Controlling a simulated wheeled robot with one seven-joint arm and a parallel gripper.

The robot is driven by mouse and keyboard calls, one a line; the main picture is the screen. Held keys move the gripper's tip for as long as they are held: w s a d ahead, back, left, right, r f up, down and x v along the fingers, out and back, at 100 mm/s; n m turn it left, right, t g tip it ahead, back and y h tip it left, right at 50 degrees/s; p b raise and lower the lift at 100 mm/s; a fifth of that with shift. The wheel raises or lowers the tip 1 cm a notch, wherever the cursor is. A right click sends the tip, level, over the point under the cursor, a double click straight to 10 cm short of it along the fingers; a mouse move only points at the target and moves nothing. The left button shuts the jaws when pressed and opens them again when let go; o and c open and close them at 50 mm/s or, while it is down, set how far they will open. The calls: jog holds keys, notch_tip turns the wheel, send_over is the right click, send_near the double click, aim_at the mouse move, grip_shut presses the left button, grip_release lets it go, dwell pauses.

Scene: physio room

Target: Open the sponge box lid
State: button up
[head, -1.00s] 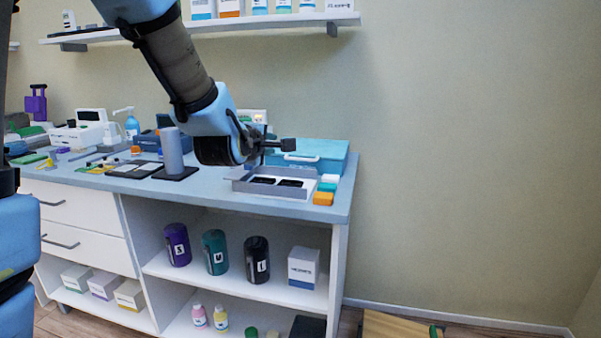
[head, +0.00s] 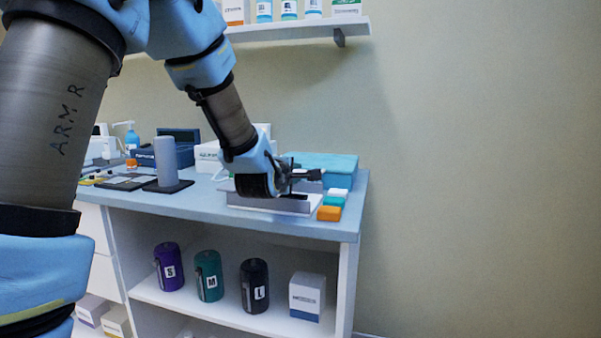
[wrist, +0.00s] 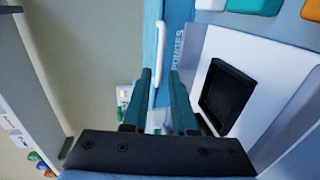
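The sponge box (head: 335,163) is light blue and stands at the back right of the counter, its lid apparently shut. In the wrist view its blue front (wrist: 178,35) carries partly hidden lettering and a white bar handle (wrist: 161,48). My gripper (head: 318,175) is in front of the box, above the grey tray. In the wrist view my gripper (wrist: 160,74) is open, with a gap between its two dark teal fingers. The handle lines up with this gap. I cannot tell whether the fingers touch it. My wrist hides part of the box's front in the head view.
A grey-white tray (head: 262,205) with dark inserts lies below my gripper. White, teal and orange blocks (head: 329,213) sit right of it. A grey cylinder (head: 166,161) stands on a dark plate to the left. A wall shelf (head: 300,27) hangs above.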

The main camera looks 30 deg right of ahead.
jog(key=shift+x, duration=2.35)
grip_shut()
